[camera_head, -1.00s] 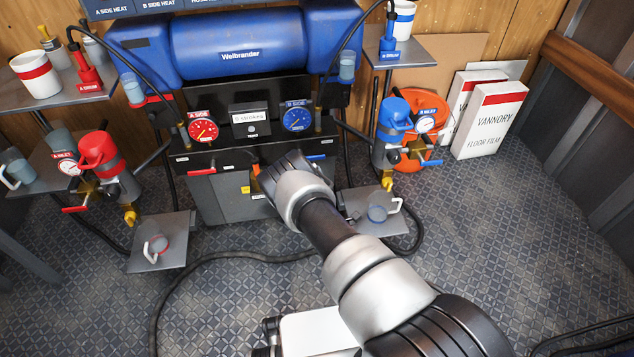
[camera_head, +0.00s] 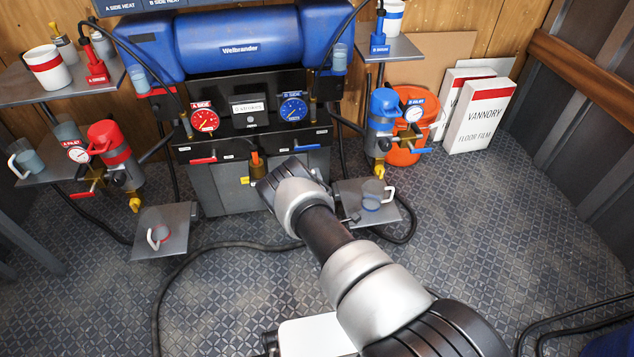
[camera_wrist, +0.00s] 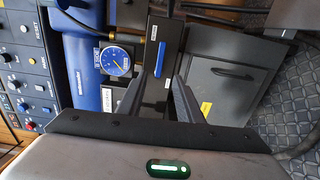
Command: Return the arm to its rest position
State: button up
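My arm reaches from the bottom right of the head view toward the blue proportioner machine (camera_head: 240,42). My gripper (camera_head: 268,185) is in front of the machine's lower grey cabinet, and my wrist partly hides its fingers. In the wrist view, the two dark fingers of my gripper (camera_wrist: 159,88) stand apart with nothing seen between them. Beyond them are the machine's blue-handled lever (camera_wrist: 161,57) and the blue B-side gauge (camera_wrist: 115,61). I cannot tell from the views how far the fingertips are from the cabinet.
Left of the machine are a red pump (camera_head: 112,145) and a low plate (camera_head: 180,215) with a cup. To the right are a blue pump (camera_head: 383,112) and another low plate (camera_head: 350,190). White floor-film boxes (camera_head: 478,115) stand at the back right. A black hose (camera_head: 190,262) crosses the floor.

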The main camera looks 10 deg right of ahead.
dwell(0.3)
jog(key=w+d+r+m+g+h, duration=0.15)
jog(key=w+r+m, duration=0.3)
jog(key=r, duration=0.55)
jog(key=w+d+r+m+g+h, duration=0.1)
jog(key=w+r+m+g, duration=0.3)
jog(key=r, duration=0.7)
jog(key=s+a+r+m, duration=0.1)
jog(key=s+r+m, duration=0.25)
jog(key=r, duration=0.35)
jog(key=s+a+r+m+g+y, duration=0.3)
jog(key=s+r+g, duration=0.1)
jog(key=s+r, duration=1.3)
jog(key=s+m+g, duration=0.3)
jog(key=s, duration=2.5)
notch_tip(320, 180, up, 28)
jog(key=p, duration=2.8)
jog(key=shift+w+d+r, duration=0.2)
jog(key=shift+w, duration=0.1)
